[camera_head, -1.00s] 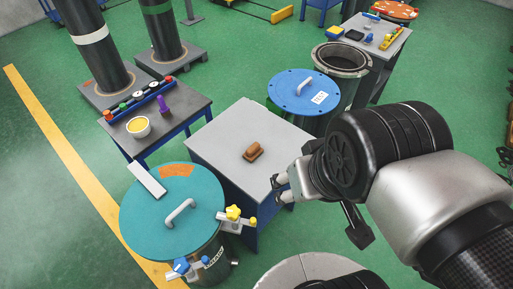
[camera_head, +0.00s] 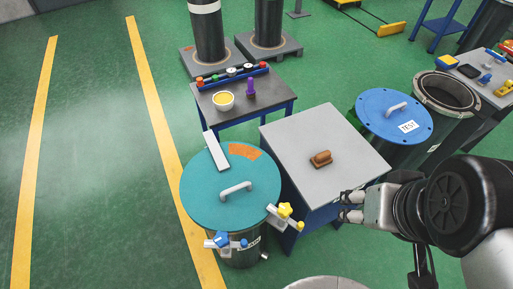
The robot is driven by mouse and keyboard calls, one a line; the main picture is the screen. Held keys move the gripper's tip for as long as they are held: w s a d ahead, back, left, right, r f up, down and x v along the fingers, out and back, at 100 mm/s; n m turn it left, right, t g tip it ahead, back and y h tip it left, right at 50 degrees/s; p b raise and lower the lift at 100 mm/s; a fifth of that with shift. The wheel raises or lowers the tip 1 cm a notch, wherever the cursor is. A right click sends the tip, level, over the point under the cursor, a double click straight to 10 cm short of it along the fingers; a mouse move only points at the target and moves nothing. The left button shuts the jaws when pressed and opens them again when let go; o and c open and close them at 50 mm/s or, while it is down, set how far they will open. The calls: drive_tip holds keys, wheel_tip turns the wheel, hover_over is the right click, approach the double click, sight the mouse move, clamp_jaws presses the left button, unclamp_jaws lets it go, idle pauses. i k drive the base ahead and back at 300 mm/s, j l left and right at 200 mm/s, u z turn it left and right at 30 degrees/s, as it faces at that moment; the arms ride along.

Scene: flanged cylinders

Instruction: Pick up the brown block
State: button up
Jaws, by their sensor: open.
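The brown block (camera_head: 321,158) rests on the grey top of a blue-sided table (camera_head: 297,138), near the middle. It has a rounded upper part on a slightly wider base. My gripper (camera_head: 342,206) is at the front right edge of that table, to the lower right of the block and apart from it. Its two fingers point left and are spread with nothing between them.
A teal-lidded cylinder (camera_head: 205,190) with clamps stands left of the table. A blue-lidded cylinder (camera_head: 385,128) stands to the right. A smaller table (camera_head: 263,112) behind holds a yellow-filled cup (camera_head: 223,101) and a purple object (camera_head: 251,88). Green floor is free at left.

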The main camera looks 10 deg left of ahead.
sight(323, 158)
drive_tip(key=i+l+u, duration=0.35)
drive_tip(key=i+l, duration=0.15)
drive_tip(key=l, duration=0.2)
drive_tip(key=i+l+u, duration=0.15)
drive_tip(key=l, duration=0.2)
drive_tip(key=i+l+u, duration=0.2)
drive_tip(key=l, duration=0.2)
drive_tip(key=i, duration=0.05)
